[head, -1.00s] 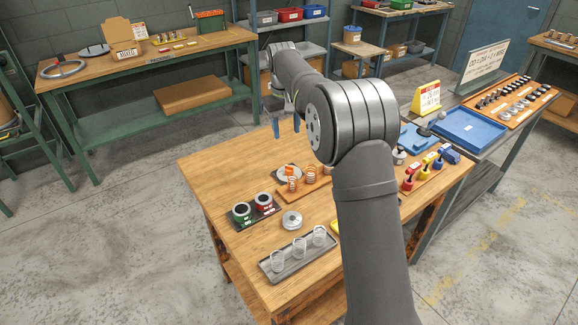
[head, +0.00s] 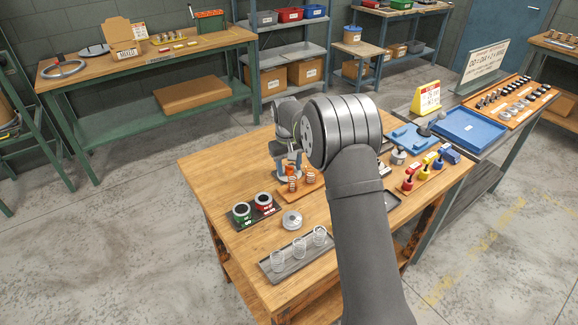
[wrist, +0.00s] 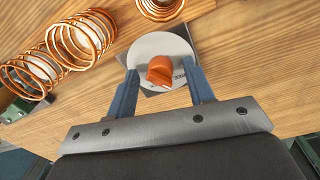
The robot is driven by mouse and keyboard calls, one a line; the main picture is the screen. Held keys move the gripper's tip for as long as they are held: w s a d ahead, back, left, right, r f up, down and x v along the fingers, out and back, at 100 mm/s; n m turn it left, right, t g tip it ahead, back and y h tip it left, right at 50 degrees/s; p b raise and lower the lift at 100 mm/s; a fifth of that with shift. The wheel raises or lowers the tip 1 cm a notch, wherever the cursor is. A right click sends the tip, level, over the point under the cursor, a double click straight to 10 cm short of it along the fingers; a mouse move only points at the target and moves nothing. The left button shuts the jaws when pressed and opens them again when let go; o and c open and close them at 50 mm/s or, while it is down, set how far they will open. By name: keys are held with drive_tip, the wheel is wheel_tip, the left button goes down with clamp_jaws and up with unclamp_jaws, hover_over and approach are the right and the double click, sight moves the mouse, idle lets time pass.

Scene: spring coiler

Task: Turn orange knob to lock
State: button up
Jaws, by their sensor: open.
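The orange knob (wrist: 161,71) sits on a round white dial (wrist: 150,48) on a grey plate, seen in the wrist view. Part of a label shows on the dial's right side. My gripper (wrist: 160,80) is open, with one blue finger on each side of the knob and a gap to it on both sides.
Copper springs (wrist: 90,38) stand close to the left of the dial, and another spring (wrist: 160,6) stands just beyond it. The table's left part is clear.

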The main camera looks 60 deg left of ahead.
drive_tip(key=shift+c, duration=0.5)
drive_tip(key=c, duration=0.9)
drive_tip(key=shift+m, duration=0.4)
drive_tip(key=m, duration=0.6)
drive_tip(key=shift+a+r, duration=0.1)
drive_tip(key=m, duration=0.7)
drive_tip(key=o, duration=1)
drive_tip(key=shift+g, duration=0.3)
